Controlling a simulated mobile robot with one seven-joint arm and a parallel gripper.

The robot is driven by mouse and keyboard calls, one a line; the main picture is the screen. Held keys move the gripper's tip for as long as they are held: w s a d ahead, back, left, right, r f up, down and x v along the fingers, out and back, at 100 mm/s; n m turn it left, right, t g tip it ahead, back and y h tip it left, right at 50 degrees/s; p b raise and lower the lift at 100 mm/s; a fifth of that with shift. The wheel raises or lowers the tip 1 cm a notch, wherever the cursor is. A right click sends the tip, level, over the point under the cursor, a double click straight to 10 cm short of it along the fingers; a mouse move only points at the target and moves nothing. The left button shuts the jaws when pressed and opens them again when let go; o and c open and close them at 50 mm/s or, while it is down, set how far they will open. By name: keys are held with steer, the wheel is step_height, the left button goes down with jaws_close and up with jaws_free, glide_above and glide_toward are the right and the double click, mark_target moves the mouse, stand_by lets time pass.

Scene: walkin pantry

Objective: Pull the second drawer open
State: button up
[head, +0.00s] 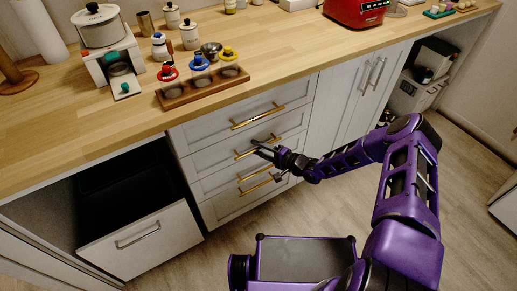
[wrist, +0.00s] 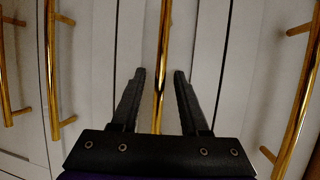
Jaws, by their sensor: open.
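The white drawer stack (head: 190,160) has gold bar handles and its drawers look shut. The second drawer's handle (head: 243,154) is partly hidden by my gripper (head: 266,161) in the head view. My gripper is open, its black fingers close in front of the drawer fronts. In the wrist view a gold bar (wrist: 162,60) runs between the two open fingers (wrist: 160,78), with a gap to each side. It is not gripped. Two more gold bars show to the left and one (wrist: 300,115) to the right. I cannot tell surely which drawer the middle bar belongs to.
An open, pulled-out bin drawer (head: 145,240) stands left of the stack. Cupboard doors (head: 350,90) are on the right. The wooden counter (head: 60,125) above holds a pot, jars and a red appliance (head: 355,12). The floor at right is clear.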

jaws_close()
stand_by(1.5)
